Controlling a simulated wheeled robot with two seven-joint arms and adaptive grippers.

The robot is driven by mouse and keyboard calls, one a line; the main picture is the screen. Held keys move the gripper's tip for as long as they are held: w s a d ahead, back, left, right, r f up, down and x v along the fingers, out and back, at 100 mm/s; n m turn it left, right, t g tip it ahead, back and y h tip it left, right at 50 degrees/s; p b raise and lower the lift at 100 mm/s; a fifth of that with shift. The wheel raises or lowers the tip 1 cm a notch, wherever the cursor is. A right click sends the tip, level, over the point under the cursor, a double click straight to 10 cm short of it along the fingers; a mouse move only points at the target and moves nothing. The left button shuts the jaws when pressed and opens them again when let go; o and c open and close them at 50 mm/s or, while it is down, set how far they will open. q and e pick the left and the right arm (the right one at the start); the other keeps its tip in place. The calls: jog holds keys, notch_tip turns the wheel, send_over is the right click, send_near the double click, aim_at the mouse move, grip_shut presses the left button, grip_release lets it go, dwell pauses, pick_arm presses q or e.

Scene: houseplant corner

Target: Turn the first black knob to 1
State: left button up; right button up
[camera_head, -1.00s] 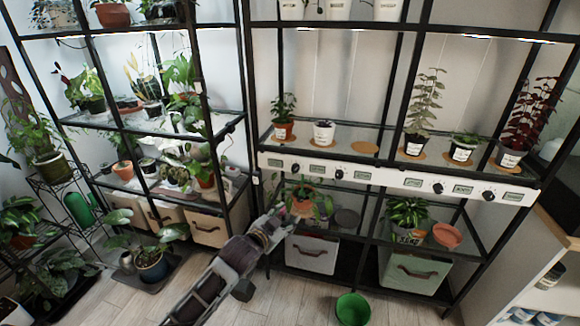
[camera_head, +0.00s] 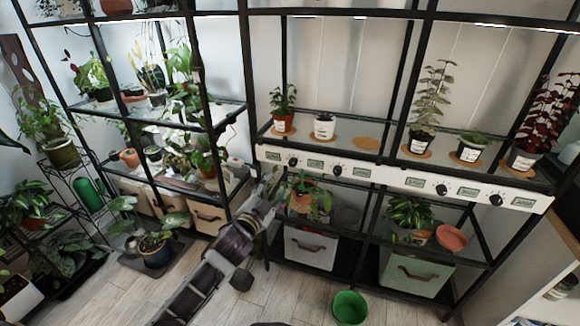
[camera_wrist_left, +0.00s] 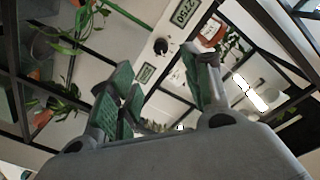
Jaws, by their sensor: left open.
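The first black knob (camera_head: 293,161) is at the left end of a white control strip (camera_head: 400,181) on the right-hand rack's shelf edge. My left gripper (camera_head: 268,190) is open, below and left of that knob and apart from it. In the left wrist view, the open green-padded fingers (camera_wrist_left: 160,78) show with nothing between them. A black knob (camera_wrist_left: 161,46) lies beyond the fingertips there, between two displays; I cannot tell for sure which knob it is. The knob's setting is too small to read. My right gripper is not in view.
Other black knobs (camera_head: 337,169) and small displays (camera_head: 273,156) line the strip. A hanging-leaved potted plant (camera_head: 303,190) stands on the lower shelf just right of my gripper. A black rack post (camera_head: 247,80) rises close by. A green bucket (camera_head: 349,308) stands on the floor.

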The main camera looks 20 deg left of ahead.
pick_arm(q)
jog(key=shift+d+r, duration=0.15)
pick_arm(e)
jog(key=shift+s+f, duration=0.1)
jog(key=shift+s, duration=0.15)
pick_arm(q)
jog(key=shift+w, duration=0.15)
send_near(292, 164)
jog(key=shift+w+d+b, duration=0.2)
jog(key=shift+w+b, duration=0.6)
jog(key=shift+w, duration=2.3)
jog(key=shift+w+d, duration=0.15)
jog(key=shift+w, duration=1.2)
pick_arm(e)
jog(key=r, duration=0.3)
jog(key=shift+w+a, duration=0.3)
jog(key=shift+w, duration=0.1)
